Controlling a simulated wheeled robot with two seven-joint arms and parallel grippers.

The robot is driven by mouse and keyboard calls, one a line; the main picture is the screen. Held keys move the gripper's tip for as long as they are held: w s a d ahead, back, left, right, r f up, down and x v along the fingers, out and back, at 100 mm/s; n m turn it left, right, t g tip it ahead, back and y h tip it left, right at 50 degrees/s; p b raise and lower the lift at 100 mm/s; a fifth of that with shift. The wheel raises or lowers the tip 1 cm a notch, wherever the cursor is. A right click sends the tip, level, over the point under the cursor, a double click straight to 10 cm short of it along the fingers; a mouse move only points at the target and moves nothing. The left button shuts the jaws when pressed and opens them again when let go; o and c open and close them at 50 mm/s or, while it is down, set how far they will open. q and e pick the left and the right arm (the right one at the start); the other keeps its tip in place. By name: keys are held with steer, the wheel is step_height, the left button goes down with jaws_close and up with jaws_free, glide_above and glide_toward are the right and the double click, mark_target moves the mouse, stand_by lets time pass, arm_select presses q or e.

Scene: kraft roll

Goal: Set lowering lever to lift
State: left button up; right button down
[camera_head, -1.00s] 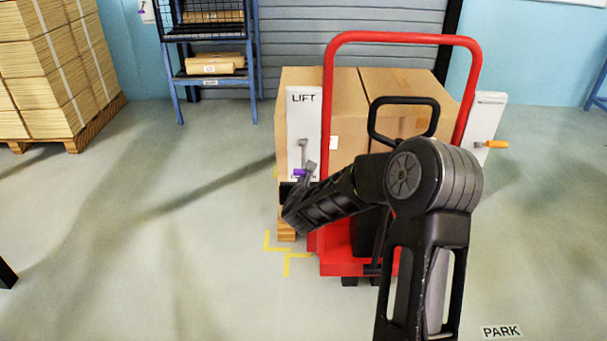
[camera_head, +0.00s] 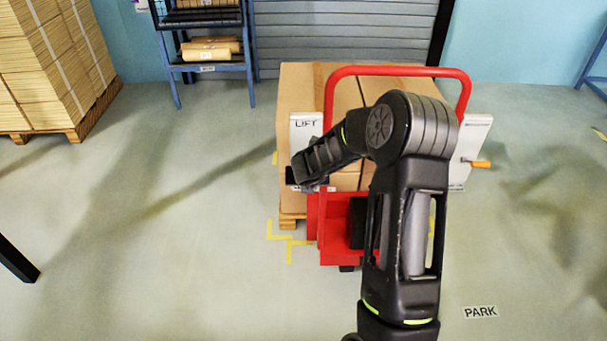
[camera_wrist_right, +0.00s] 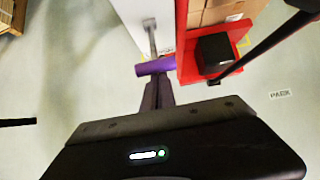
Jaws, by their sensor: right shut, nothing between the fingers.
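The white lever panel marked LIFT (camera_head: 305,126) stands at the left of the red hand truck (camera_head: 398,72); the panel also shows in the right wrist view (camera_wrist_right: 131,22). There the grey lever arm (camera_wrist_right: 151,38) ends in a purple grip (camera_wrist_right: 153,67). My right gripper (camera_wrist_right: 158,84) is shut, with its fingertips right at the purple grip; I cannot tell whether they touch. In the head view my right forearm hides the lever, and the gripper (camera_head: 316,184) is seen only in part in front of the panel. My left gripper is not in view.
Cardboard boxes (camera_head: 298,88) sit on a wooden pallet (camera_head: 293,220) behind the red frame. A second white panel (camera_head: 474,140) with an orange handle (camera_head: 480,164) is on the right. A blue shelf (camera_head: 213,67) and stacked sheets (camera_head: 45,75) stand back left.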

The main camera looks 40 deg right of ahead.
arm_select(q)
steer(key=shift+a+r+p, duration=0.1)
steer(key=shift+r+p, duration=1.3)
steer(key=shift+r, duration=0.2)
arm_select(e)
steer(key=shift+w+d+r, duration=0.25)
steer(key=shift+w+r, duration=0.05)
steer(key=shift+r, duration=0.45)
steer(key=shift+w+d+r, duration=0.2)
steer(key=shift+w+r, duration=0.15)
steer(key=shift+r, duration=0.4)
steer(key=shift+w+d+r, duration=0.25)
steer(key=shift+w+r, duration=0.05)
steer(key=shift+r, duration=0.45)
steer(key=shift+s, duration=0.1)
